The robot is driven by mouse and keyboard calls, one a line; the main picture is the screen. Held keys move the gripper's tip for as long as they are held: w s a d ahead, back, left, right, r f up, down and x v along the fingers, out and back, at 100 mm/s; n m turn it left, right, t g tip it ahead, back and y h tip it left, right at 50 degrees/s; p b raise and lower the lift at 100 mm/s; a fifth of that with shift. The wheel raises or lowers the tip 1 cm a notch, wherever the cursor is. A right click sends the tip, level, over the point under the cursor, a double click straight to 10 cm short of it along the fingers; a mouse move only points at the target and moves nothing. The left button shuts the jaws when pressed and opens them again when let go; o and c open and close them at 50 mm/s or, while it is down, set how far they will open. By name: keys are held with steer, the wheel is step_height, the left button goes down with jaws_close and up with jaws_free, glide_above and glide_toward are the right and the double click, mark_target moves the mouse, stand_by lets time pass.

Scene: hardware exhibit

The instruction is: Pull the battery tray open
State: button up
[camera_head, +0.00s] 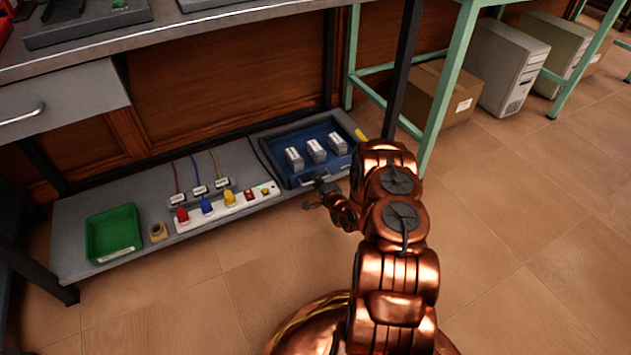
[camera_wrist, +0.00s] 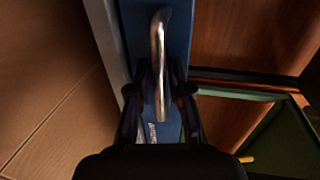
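The blue battery tray (camera_head: 298,138) sits on the right end of the low grey shelf. Several light grey batteries (camera_head: 316,151) stand in it. The tray's metal handle (camera_wrist: 158,60) runs up the middle of the wrist view, on the blue front face. My gripper (camera_head: 318,193) is at the front of the tray in the head view. In the wrist view my gripper (camera_wrist: 159,92) has one dark finger on each side of the handle. The fingers look apart, with small gaps beside the handle. Contact with the handle cannot be made out.
A power strip (camera_head: 232,208) with coloured plugs, a tape roll (camera_head: 157,232) and a green bin (camera_head: 113,232) are on the shelf to the left. A dark table leg (camera_head: 402,70) and a green bench leg (camera_head: 447,90) stand right of the tray. The floor in front is clear.

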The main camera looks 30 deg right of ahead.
jaws_close()
stand_by(0.3)
